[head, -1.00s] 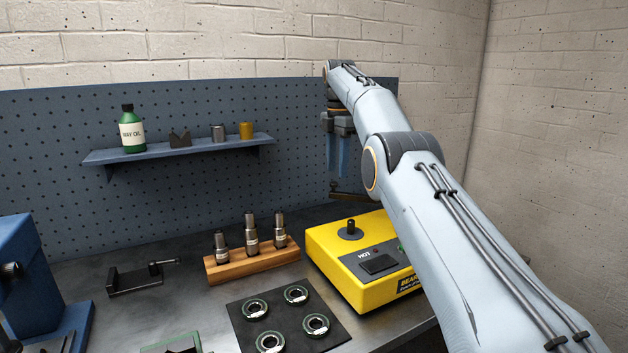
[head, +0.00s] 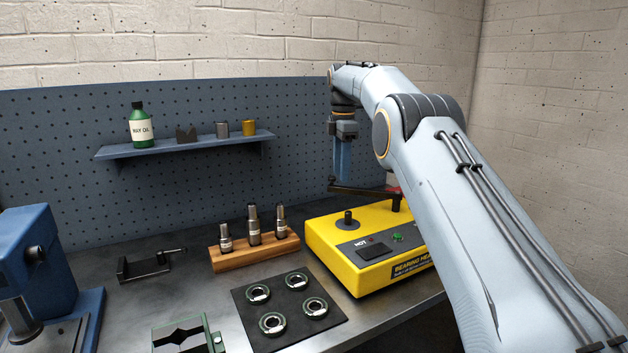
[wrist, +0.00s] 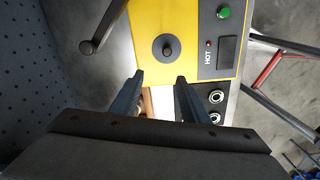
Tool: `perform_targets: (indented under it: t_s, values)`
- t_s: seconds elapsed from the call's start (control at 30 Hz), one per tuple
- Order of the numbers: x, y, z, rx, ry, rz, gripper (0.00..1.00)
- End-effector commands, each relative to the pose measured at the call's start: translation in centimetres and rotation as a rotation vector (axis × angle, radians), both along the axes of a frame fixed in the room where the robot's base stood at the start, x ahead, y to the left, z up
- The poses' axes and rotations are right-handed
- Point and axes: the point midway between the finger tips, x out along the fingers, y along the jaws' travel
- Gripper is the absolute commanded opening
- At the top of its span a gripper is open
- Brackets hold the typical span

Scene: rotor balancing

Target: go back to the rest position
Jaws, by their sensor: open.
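My gripper (head: 342,182) points down above the back of the yellow bearing heater (head: 322,235), in front of the pegboard. In the wrist view my gripper (wrist: 159,78) shows two blue fingers set apart with nothing between them. The heater (wrist: 147,65) lies beyond the fingertips, with its dark round post (wrist: 166,46) near the gap between them. In the head view the fingers overlap, and my arm hides the heater's right part.
A dark bar (head: 362,191) stands over the heater's back. A wooden block (head: 255,252) with several metal spindles and a black mat (head: 290,310) with several bearings lie left of it. A shelf (head: 190,145) is on the pegboard. A blue press (head: 45,260) stands far left.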

Motion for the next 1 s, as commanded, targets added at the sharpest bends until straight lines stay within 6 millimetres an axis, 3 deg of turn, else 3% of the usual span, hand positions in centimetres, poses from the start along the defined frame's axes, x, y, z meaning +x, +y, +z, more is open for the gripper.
perform_targets:
  t_s: [0.27,0.47,0.77,1.0]
  values:
    - [-2.7,-2.5,-1.6,0.007,-0.012,-0.301,0.42]
    - [-7.2,-4.6,-3.9,0.018,-0.025,-0.584,0.42]
    - [-17.4,-7.6,-8.1,0.041,-0.042,-1.009,0.42]
    - [-28.3,-9.6,-12.0,0.065,-0.052,-1.348,0.42]
